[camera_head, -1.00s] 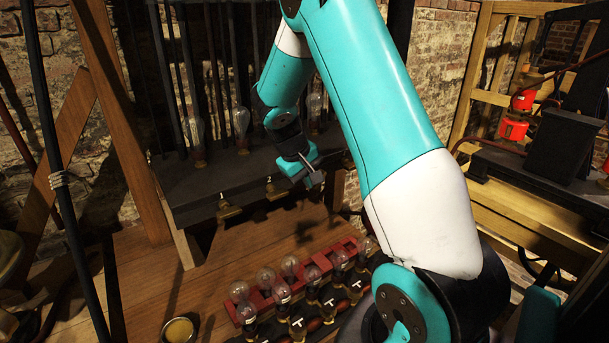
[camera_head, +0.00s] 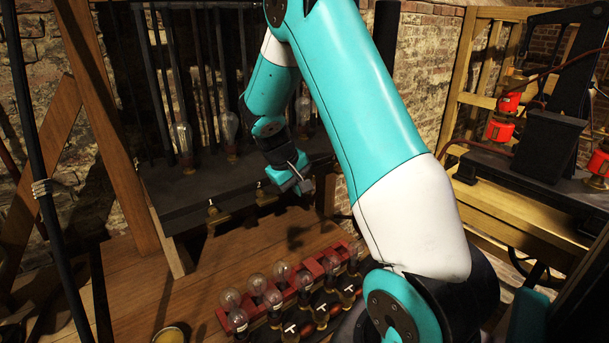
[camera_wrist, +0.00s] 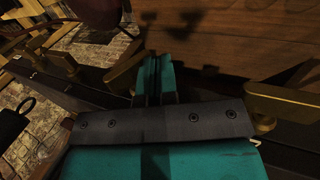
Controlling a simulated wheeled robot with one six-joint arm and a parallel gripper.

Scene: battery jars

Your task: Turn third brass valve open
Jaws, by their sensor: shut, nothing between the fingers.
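Brass valves sit in a row along the front of the dark shelf. In the head view, one valve (camera_head: 214,217) is at the left and another (camera_head: 263,195) is nearer my gripper (camera_head: 304,187). My gripper is shut and empty, to the right of that second valve. The part of the row behind it is hidden by my arm. In the wrist view, my shut teal fingertips (camera_wrist: 153,78) lie between a brass valve on the left (camera_wrist: 125,72) and a larger one on the right (camera_wrist: 285,106). They look apart from both. I cannot tell which handle is the third, nor its turn.
Glass bulbs (camera_head: 183,138) stand on the dark shelf (camera_head: 178,195). Below, a red rack (camera_head: 312,268) with several bulbs and T-handles stands on the wooden bench (camera_head: 200,285). A wooden post (camera_head: 105,105) rises at the left. Bare bench lies below the valves.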

